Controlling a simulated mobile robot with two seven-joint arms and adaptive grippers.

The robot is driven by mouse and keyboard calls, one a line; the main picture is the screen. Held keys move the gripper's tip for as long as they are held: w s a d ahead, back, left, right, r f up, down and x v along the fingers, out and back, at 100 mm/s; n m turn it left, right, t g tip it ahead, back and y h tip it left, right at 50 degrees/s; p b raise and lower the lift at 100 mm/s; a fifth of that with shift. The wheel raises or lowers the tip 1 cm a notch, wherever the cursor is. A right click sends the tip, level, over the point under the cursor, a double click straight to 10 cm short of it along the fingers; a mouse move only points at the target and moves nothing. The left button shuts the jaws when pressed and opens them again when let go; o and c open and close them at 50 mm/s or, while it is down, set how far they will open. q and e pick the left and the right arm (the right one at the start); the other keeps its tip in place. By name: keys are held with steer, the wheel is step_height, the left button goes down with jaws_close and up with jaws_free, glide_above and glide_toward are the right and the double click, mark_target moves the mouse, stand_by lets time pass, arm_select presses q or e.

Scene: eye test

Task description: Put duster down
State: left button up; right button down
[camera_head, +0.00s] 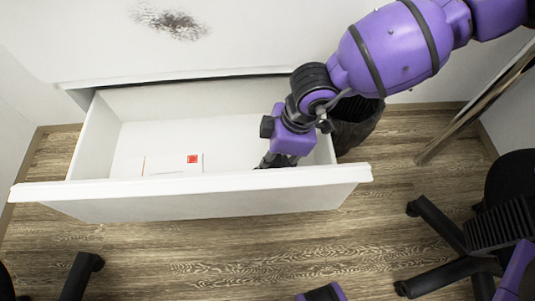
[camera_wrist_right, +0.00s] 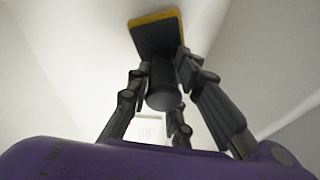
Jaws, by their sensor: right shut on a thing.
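The duster (camera_wrist_right: 155,36) is a dark block with a yellow edge and a dark round handle (camera_wrist_right: 163,90). My right gripper (camera_wrist_right: 163,70) is shut on it, with its fingers around the handle. In the head view my right gripper (camera_head: 275,161) reaches down into the right part of an open white drawer (camera_head: 200,184). There the duster is hidden behind the gripper and the drawer front. I cannot tell whether it touches the drawer floor.
A white item with a red square (camera_head: 193,160) lies in the drawer's left half. The drawer floor between it and the gripper is clear. A white surface with a dark smudge (camera_head: 172,20) is above. A dark bin (camera_head: 357,122) stands right of the drawer, and a chair base (camera_head: 460,270) further right.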

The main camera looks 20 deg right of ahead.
steer(key=shift+f, duration=0.7)
steer(key=shift+r, duration=0.1)
steer(key=c, duration=2)
jaws_free()
steer(key=shift+f, duration=0.2)
steer(key=o, duration=0.4)
steer(key=shift+o, duration=0.2)
